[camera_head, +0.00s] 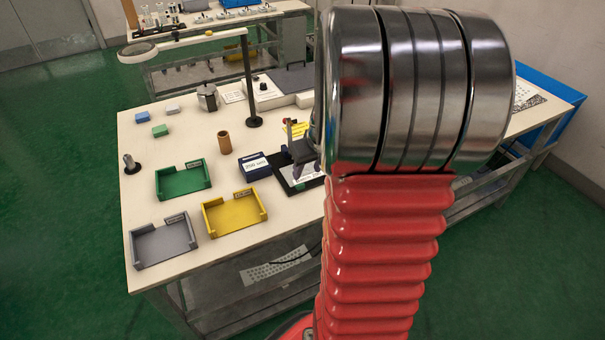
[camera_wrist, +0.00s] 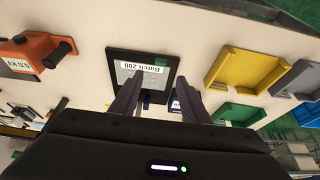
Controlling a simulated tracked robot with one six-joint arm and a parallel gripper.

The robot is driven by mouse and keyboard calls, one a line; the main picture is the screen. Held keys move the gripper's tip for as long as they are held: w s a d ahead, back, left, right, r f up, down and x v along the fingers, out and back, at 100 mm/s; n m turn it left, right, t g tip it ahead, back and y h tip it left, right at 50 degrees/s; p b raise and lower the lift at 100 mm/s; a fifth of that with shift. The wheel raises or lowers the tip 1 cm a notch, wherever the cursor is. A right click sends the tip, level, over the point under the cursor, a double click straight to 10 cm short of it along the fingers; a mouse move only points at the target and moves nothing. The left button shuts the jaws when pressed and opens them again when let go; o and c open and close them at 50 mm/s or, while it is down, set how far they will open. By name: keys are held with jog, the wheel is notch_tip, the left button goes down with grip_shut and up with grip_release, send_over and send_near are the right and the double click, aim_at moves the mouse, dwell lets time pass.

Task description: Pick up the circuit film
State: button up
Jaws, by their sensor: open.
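A black tray (camera_wrist: 117,57) labelled "Batch 200" lies on the bench in the wrist view, with a grey dotted sheet (camera_wrist: 135,77) in it that looks like a circuit film. The tray also shows in the head view (camera_head: 287,187), partly hidden by my gripper and arm. My gripper (camera_wrist: 158,84) is open and empty. In the wrist view its two fingers reach over the tray's near side, one on each side of the sheet's lower part. I cannot tell their height above it. In the head view my gripper (camera_head: 302,152) is mostly hidden behind my red arm.
Green (camera_head: 183,180), yellow (camera_head: 234,213) and grey (camera_head: 165,242) trays stand on the bench's left part. A dark blue labelled box (camera_head: 255,167) is close to the black tray. A lamp post (camera_head: 249,85) stands behind. An orange device (camera_wrist: 35,50) is left in the wrist view.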

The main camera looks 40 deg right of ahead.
aim_at(301, 184)
jog(key=shift+x, duration=2.35)
jog(key=shift+x, duration=2.65)
jog(key=shift+c, duration=0.7)
grip_shut()
jog(key=shift+r, duration=0.15)
notch_tip(301, 184, up, 10)
